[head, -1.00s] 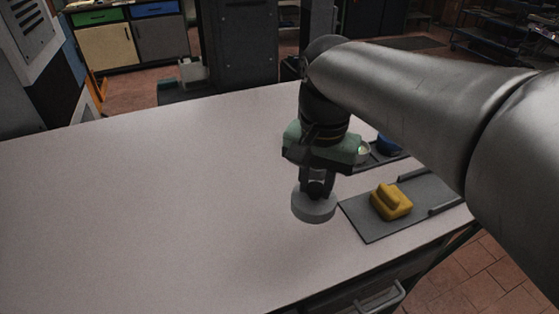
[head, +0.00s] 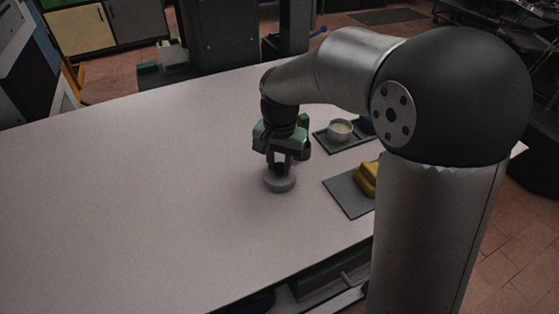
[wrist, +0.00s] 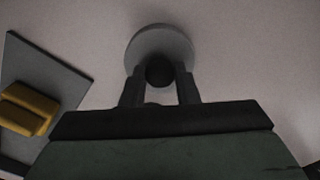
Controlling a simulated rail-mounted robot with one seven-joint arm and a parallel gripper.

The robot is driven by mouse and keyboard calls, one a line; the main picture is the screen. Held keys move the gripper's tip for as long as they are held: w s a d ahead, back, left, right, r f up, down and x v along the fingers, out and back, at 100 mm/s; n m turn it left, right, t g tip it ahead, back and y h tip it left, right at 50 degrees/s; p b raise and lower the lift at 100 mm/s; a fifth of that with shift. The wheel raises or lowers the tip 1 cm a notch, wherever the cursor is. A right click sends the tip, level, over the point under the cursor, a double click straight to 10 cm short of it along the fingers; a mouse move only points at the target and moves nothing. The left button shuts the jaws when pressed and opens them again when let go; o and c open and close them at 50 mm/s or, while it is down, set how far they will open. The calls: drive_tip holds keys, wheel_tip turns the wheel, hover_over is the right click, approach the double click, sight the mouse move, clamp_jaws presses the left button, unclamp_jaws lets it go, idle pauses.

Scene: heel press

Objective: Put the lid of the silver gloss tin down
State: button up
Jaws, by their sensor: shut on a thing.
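The lid (head: 280,182) is a pale grey round disc with a dark knob, which shows in the wrist view (wrist: 160,70). My gripper (head: 279,168) points down and is shut on the knob. The lid is level, at or just above the white table, left of the grey mat; I cannot tell whether it touches the table. An open round tin (head: 340,129) with pale contents stands on a dark tray behind and to the right. In the wrist view my gripper (wrist: 160,88) has its fingers on either side of the knob.
A yellow block-like object (head: 367,178) lies on the grey mat (head: 345,198), partly hidden by my arm. The white table (head: 130,190) is bare to the left.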

sight(280, 166)
drive_tip(key=shift+f, duration=0.25)
drive_tip(key=o, duration=0.8)
wheel_tip(280, 166, up, 12)
drive_tip(key=s+d+f+n, duration=0.1)
drive_tip(key=s+d+f, duration=0.2)
drive_tip(key=s, duration=0.4)
drive_tip(key=s+d+f+n, duration=0.2)
drive_tip(key=s+d+f, duration=0.2)
drive_tip(key=s, duration=0.3)
drive_tip(key=s+d+f+n, duration=0.1)
drive_tip(key=s+d+f, duration=0.3)
drive_tip(key=s+d, duration=0.2)
drive_tip(key=shift+s+f, duration=0.25)
drive_tip(key=shift+s, duration=0.15)
